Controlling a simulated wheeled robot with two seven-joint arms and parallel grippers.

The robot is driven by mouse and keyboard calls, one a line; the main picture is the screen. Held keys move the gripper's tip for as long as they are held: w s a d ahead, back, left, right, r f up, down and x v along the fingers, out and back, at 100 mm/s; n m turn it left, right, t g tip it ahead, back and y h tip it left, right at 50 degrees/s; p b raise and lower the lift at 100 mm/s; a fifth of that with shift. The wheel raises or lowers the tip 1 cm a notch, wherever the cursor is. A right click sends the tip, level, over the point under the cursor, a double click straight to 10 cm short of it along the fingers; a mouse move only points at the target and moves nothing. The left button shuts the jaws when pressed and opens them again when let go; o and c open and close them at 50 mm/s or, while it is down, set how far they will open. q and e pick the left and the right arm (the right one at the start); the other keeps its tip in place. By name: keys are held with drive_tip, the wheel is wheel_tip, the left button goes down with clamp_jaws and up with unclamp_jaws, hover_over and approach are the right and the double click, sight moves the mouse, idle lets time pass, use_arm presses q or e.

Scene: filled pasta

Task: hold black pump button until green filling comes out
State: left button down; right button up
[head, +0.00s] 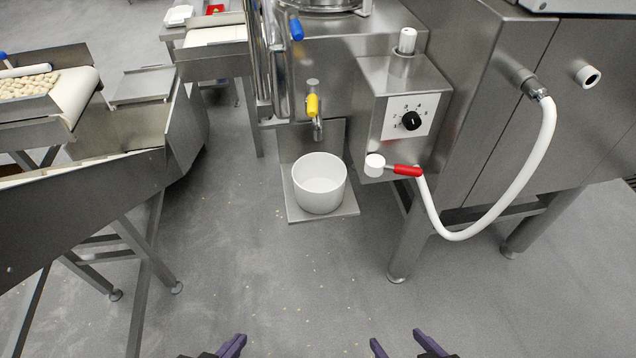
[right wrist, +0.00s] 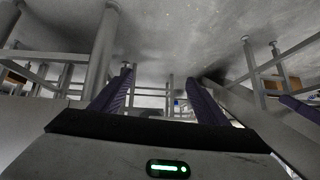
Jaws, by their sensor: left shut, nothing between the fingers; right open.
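A black round knob (head: 411,120) sits on a white dial plate on the front of a steel box (head: 375,120). No other black button stands out. A tap with a yellow handle (head: 312,105) hangs above a white bowl (head: 320,185), whose inside looks white and empty. No green filling shows. My left gripper (head: 236,344) is shut and empty at the bottom edge of the head view. My right gripper (head: 398,340) is open and empty at the bottom edge, well below the knob. Its two purple fingers stand apart in the right wrist view (right wrist: 160,78).
A white hose (head: 490,225) loops at the right. The bowl stands on a steel shelf (head: 350,205). A conveyor (head: 75,95) is at left.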

clamp_jaws()
idle(1.4)
